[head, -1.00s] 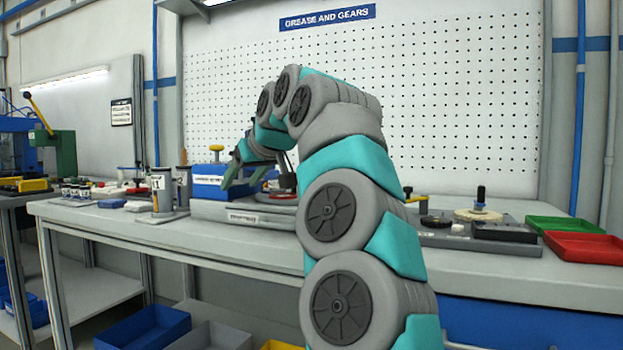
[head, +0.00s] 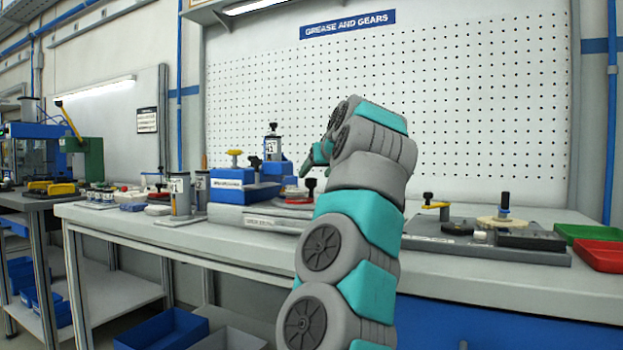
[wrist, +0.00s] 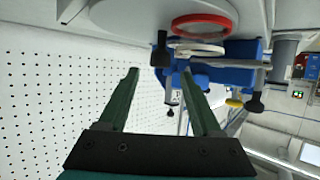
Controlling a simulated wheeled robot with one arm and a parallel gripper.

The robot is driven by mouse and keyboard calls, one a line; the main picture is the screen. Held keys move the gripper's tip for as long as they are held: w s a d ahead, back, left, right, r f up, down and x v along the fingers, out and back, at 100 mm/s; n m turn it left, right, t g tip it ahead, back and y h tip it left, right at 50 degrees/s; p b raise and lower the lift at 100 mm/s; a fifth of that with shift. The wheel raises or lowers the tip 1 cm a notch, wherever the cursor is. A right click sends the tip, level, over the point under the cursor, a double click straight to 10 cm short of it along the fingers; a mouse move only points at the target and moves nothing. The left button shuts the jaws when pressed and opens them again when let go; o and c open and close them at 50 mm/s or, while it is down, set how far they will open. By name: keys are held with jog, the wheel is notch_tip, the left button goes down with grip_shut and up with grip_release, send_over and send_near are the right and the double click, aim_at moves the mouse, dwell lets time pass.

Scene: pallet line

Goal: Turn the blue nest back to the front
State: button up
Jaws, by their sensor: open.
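A blue block with a white label (head: 243,191) sits on a grey base (head: 232,215) on the bench, left of my arm. A second blue part (head: 276,167) stands behind it, with a numbered grey cylinder (head: 272,147) above. Which part is the blue nest I cannot tell for sure. My gripper (head: 306,168) is just right of these parts, largely hidden by my own arm. In the wrist view, my gripper (wrist: 160,75) is open with nothing between its fingers. Blue parts (wrist: 238,76) with black knobs lie beyond the right fingertip.
A red ring (wrist: 204,23) and a white ring (wrist: 201,49) lie near the blue parts. Grey cylinders (head: 180,194) stand left of the base. A gear fixture plate (head: 480,240) and a red tray (head: 602,255) are at right. A pegboard (head: 450,100) closes the back.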

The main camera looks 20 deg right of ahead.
aim_at(311, 179)
jog(key=p+x, duration=0.1)
jog(key=x, duration=0.4)
jog(key=shift+w+d+f+p, duration=0.1)
jog(key=shift+w+p, duration=0.15)
jog(key=shift+p, duration=0.15)
jog(key=shift+c, duration=0.2)
grip_shut()
dwell(0.8)
